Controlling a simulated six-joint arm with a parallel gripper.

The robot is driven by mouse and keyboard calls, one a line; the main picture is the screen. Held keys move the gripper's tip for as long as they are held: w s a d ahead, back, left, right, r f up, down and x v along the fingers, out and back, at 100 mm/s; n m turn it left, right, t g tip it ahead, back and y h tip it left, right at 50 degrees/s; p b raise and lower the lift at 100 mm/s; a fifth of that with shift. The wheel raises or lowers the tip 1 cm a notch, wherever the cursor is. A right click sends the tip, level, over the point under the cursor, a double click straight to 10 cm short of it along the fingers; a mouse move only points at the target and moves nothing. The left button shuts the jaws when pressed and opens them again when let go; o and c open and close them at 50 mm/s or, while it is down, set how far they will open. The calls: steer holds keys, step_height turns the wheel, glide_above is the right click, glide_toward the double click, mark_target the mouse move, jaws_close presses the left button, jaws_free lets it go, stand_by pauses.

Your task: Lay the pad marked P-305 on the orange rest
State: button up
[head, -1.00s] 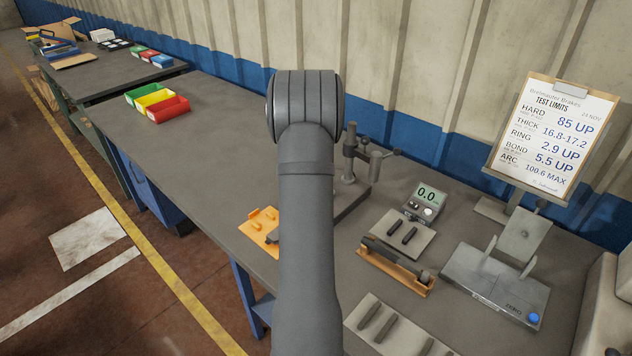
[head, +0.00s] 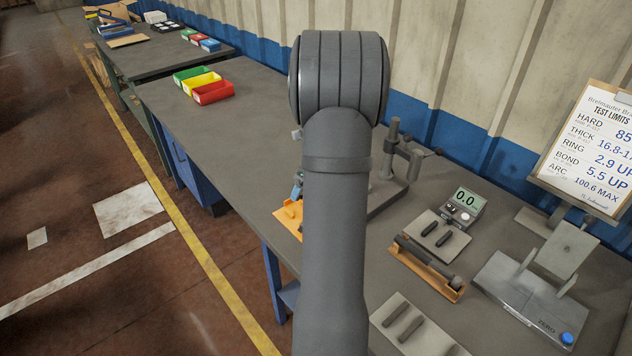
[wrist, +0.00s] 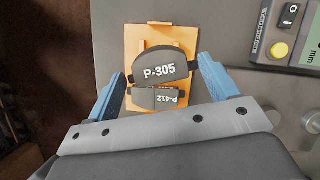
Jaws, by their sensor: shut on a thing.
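The dark pad marked P-305 (wrist: 163,67) is between the blue fingers of my gripper (wrist: 162,67) in the wrist view, label upright and slightly tilted. My gripper is shut on it. The pad is over the orange rest (wrist: 133,40); whether it touches the rest is not clear. A second dark pad marked P-412 (wrist: 168,99), its label upside down, shows just below it over the rest's lower part. In the head view my arm hides most of the orange rest (head: 288,214) and both pads; a bit of a blue finger (head: 298,184) shows there.
A gauge (head: 464,206) reading 0.0 stands right of the rest, near a plate with dark bars (head: 432,232) and an orange holder (head: 425,272). A dark post stand (head: 393,150) rises behind. Coloured bins (head: 213,92) stand at far left.

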steer(key=m, duration=0.1)
steer(key=a+m, duration=0.1)
steer(key=m+t, duration=0.1)
steer(key=shift+s+a+f+m+h, duration=0.15)
steer(key=shift+a+f+m+h, duration=0.15)
steer(key=shift+a+h, duration=0.1)
steer(key=shift+f, duration=3)
steer(key=shift+f, duration=0.35)
steer(key=o, duration=1.1)
steer(key=shift+o, duration=0.2)
steer(key=shift+r, duration=0.1)
steer(key=v, duration=1.7)
steer(key=shift+s, duration=0.15)
steer(key=x, duration=1.7)
